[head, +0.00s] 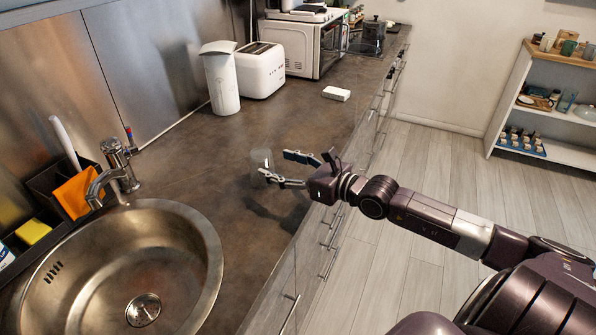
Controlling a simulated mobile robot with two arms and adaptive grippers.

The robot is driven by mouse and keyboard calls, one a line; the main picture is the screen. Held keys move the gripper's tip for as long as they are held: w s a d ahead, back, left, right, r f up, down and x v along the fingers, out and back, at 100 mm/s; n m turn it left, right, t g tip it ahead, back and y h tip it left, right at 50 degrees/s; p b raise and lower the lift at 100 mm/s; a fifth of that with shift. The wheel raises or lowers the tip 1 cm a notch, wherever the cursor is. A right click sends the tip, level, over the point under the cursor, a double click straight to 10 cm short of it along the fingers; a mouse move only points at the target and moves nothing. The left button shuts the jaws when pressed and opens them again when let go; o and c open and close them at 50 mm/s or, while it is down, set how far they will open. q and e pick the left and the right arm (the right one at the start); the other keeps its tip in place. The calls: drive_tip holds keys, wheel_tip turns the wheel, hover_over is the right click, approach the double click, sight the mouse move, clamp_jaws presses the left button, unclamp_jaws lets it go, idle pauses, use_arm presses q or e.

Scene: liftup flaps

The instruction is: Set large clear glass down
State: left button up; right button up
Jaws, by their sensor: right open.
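A clear glass (261,167) stands on the brown countertop (225,150), to the right of the sink. It is see-through and faint, so its outline is hard to make out. My right gripper (281,168) reaches in from the right over the counter. Its fingers are apart and point left toward the glass, with the glass at or near the fingertips. I cannot tell whether a finger touches it. My left gripper is not in view.
A round metal sink (207,262) with a faucet (118,165) is at the lower left. A white canister (220,80), a toaster (261,70) and a microwave (305,45) line the wall. A small white box (336,94) lies farther along the counter. Shelves (510,95) stand at the right.

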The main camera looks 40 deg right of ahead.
drive_tip(key=shift+v, duration=2.75)
